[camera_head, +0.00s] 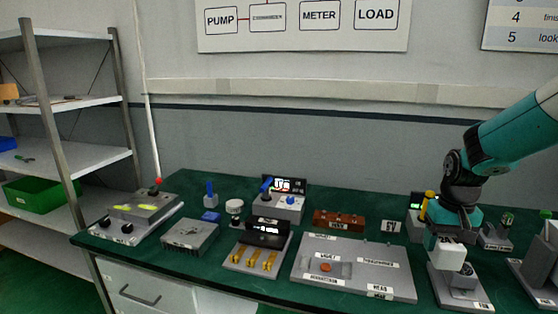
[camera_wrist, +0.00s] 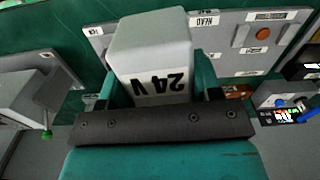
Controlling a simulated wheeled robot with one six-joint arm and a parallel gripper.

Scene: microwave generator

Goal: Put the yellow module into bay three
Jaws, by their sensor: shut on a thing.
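My gripper (camera_head: 447,240) is shut on a white block (camera_head: 449,256), held at the right of the bench. In the wrist view my gripper (camera_wrist: 150,95) has a finger on each side of the white block (camera_wrist: 152,50), which is marked "24 V" upside down. In the head view the block appears in front of or above a grey fixture (camera_head: 466,294); I cannot tell whether they touch. I cannot identify a yellow module. A yellow cylindrical part (camera_head: 427,203) shows beside my arm. No label that I can read says bay three.
A grey labelled board (camera_head: 385,283) with an orange disc (camera_head: 326,267) lies left of my gripper. A grey plate with gold strips (camera_head: 239,258) is farther left. A grey device (camera_head: 532,277) stands close at the right. A shelf rack (camera_head: 75,100) is at far left.

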